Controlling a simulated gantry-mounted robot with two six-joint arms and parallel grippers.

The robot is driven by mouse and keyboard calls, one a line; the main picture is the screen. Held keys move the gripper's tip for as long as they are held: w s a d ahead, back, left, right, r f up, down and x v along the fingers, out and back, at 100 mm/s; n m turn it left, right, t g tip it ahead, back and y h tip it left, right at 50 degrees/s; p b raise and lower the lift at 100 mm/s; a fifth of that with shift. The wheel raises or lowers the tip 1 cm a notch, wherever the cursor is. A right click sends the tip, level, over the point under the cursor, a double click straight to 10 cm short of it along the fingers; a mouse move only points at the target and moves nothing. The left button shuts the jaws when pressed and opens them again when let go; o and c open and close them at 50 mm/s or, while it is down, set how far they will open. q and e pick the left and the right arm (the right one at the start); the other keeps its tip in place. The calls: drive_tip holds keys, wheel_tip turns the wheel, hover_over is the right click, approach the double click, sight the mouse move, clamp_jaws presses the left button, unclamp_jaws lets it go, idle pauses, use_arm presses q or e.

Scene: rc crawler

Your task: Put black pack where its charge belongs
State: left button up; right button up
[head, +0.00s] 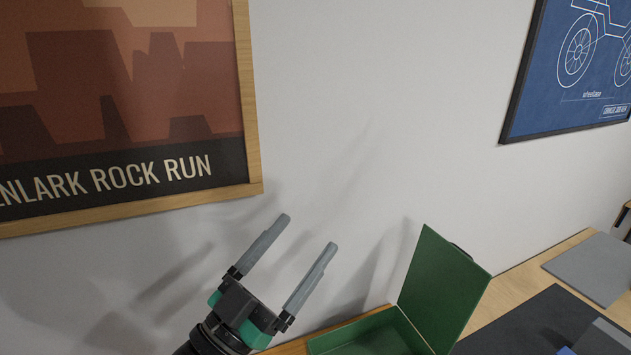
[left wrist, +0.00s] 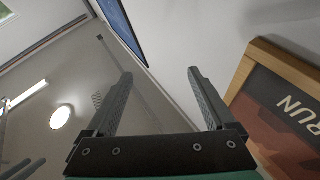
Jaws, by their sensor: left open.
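My left gripper (head: 306,246) is raised in front of the white wall in the head view, with its two grey fingers spread apart and nothing between them. The fingers also show in the left wrist view (left wrist: 160,88), pointing up towards the wall and ceiling. No black pack can be made out in either view. My right gripper is not clearly in view. A green box (head: 385,335) with its lid raised stands at the bottom of the head view, to the right of my left gripper; its inside is mostly cut off.
A wooden bench top (head: 535,262) runs along the wall at lower right. A dark mat (head: 530,318) and a grey flat panel (head: 585,262) lie on it. A framed rock poster (head: 120,110) and a blue framed print (head: 575,75) hang on the wall.

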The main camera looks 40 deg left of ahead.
use_arm(q)
drive_tip(key=s+d+r+t+h, duration=0.1)
drive_tip(key=s+d+r+t, duration=0.1)
drive_tip(key=r, duration=0.7)
drive_tip(key=s+d+r+t+h, duration=0.1)
drive_tip(key=s+d+r+t, duration=0.1)
drive_tip(key=d+r, duration=0.3)
wheel_tip(320, 180, up, 4)
drive_tip(key=shift+s+d+r+n+h, duration=0.1)
drive_tip(key=shift+s+d+n+h, duration=0.1)
drive_tip(key=shift+n+h, duration=0.15)
